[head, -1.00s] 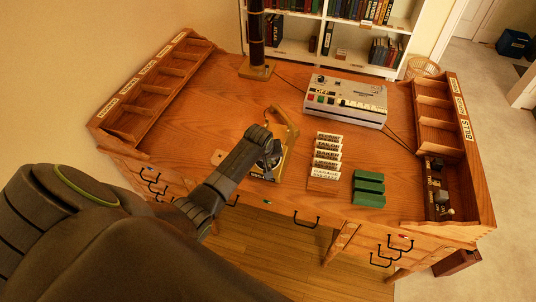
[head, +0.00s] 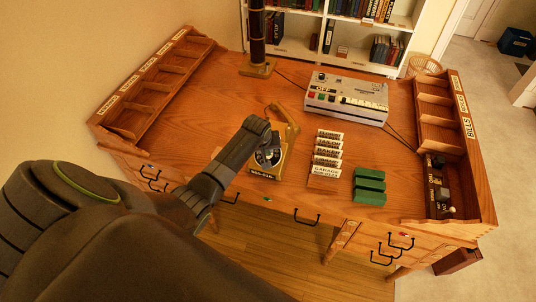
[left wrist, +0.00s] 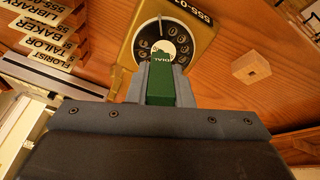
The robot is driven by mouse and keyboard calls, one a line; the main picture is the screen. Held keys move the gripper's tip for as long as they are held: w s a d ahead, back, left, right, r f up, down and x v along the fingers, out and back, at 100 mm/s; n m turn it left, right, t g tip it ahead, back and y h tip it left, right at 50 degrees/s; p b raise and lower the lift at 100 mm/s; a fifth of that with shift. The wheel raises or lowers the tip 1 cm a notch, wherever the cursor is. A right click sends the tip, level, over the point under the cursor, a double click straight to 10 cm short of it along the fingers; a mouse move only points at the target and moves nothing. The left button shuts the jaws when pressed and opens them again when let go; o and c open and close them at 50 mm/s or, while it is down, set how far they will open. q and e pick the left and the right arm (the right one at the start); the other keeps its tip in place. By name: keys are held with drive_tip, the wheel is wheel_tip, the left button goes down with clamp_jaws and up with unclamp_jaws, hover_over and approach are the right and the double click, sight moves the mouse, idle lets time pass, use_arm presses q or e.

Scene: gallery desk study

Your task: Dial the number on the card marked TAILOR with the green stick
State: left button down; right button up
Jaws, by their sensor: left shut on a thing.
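The rotary telephone (head: 270,170) stands near the desk's front edge, its handset (head: 286,118) behind the dial. My left gripper (head: 263,146) is over the dial. In the left wrist view, its jaws (left wrist: 162,80) are shut on the green stick (left wrist: 161,86), which points at the lower part of the dial (left wrist: 162,40). The stick's tip overlaps the dial's rim; I cannot tell whether it touches. The TAILOR card (head: 328,144) is in the row of white cards right of the telephone; it also shows in the left wrist view (left wrist: 45,44). Its number is too small to read. My right gripper is out of view.
Labelled wooden racks line the left (head: 150,85) and right (head: 436,115) sides. A small wooden block with a hole (left wrist: 251,67) is near the telephone.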

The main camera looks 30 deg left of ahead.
use_arm(q)
drive_tip(key=w+a+b, duration=0.2)
drive_tip(key=w+a+f+b, duration=0.1)
drive_tip(key=a+b, duration=0.1)
drive_tip(key=shift+w, duration=0.35)
drive_tip(key=shift+w+a, duration=0.1)
drive_tip(key=shift+w, duration=0.05)
drive_tip(key=shift+r, duration=0.15)
drive_tip(key=shift+p, duration=0.4)
idle(0.5)
drive_tip(key=shift+f, duration=0.3)
drive_tip(key=shift+w+f+b, duration=0.2)
drive_tip(key=shift+f+b, duration=0.15)
drive_tip(key=shift+b, duration=0.1)
drive_tip(key=shift+w, duration=0.1)
